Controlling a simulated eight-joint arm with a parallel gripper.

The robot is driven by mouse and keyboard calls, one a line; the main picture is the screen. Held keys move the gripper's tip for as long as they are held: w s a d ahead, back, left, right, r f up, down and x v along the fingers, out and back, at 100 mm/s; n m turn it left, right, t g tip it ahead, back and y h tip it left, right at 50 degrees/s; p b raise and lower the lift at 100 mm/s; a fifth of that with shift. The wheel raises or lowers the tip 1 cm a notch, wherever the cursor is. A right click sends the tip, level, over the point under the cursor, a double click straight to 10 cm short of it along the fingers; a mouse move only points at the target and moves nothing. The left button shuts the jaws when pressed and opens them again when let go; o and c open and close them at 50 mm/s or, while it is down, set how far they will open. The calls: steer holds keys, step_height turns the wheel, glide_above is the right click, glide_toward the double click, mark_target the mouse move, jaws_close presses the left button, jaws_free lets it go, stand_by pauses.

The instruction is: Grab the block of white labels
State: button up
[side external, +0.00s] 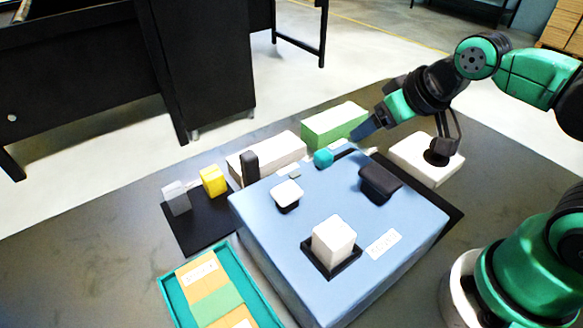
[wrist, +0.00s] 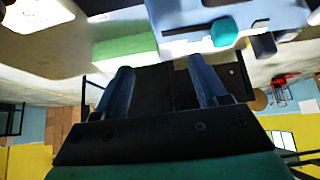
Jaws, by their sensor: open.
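A white block (side external: 333,243), which looks like the block of white labels, stands upright in a small black tray (side external: 352,264) on the near part of the blue box top (side external: 320,205). My gripper (side external: 360,134) is open and empty beyond the far edge of the blue box, well apart from the white block. In the wrist view its two blue fingers (wrist: 160,85) are spread with nothing between them. The white block cannot be made out in the wrist view.
On the blue box are a teal piece (side external: 323,158), a dark holder (side external: 380,184) and a white-topped piece (side external: 287,194). A green block (side external: 335,124) and white boxes (side external: 267,156) (side external: 426,160) lie behind. A teal tray (side external: 172,290) is at front left.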

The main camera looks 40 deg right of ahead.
steer(key=shift+o, duration=0.2)
stand_by(0.3)
steer(key=shift+o, duration=1)
